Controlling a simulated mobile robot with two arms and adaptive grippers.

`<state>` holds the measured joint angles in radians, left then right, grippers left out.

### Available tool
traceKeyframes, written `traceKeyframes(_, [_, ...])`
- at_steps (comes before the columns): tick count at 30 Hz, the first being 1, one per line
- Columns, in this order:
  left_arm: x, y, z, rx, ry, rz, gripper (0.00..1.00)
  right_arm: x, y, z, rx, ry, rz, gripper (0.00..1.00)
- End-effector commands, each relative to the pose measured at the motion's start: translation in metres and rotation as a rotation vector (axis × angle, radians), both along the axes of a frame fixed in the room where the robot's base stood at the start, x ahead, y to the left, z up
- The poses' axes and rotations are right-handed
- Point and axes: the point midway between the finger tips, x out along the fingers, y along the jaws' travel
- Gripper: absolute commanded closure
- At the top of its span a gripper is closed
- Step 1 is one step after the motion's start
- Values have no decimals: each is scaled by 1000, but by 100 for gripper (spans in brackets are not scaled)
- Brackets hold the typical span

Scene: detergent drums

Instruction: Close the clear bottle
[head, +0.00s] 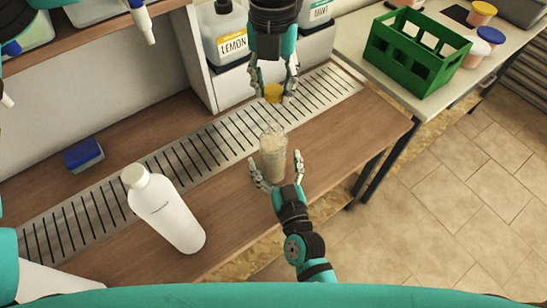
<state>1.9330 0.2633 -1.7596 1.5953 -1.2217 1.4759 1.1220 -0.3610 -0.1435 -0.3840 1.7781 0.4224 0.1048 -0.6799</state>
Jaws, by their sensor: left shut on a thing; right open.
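The clear bottle (273,160) stands on the wooden counter near the drain grate, with pale contents inside. Its top is open. My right gripper (274,170) is open, with one finger on each side of the bottle's lower part; I cannot tell whether they touch it. My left gripper (272,88) is shut on a yellow cap (272,93) and holds it above and slightly behind the bottle, apart from its mouth.
A white bottle (167,210) stands at left on the counter (340,150). A blue sponge (84,155) lies behind the metal grate (190,150). Labelled drums (222,35) stand at the back. A green crate (415,50) and small tubs (481,13) are on the right table.

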Motion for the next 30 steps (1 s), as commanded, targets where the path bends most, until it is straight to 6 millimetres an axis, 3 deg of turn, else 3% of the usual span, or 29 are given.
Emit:
traceKeyframes(4, [0,0,0,0,0,0,79,10,3,0,0,0,1,11])
traceKeyframes(14, [0,0,0,0,0,0,79,11,3,0,0,1,1,11])
traceKeyframes(30, [0,0,0,0,0,0,79,11,3,0,0,1,1,81])
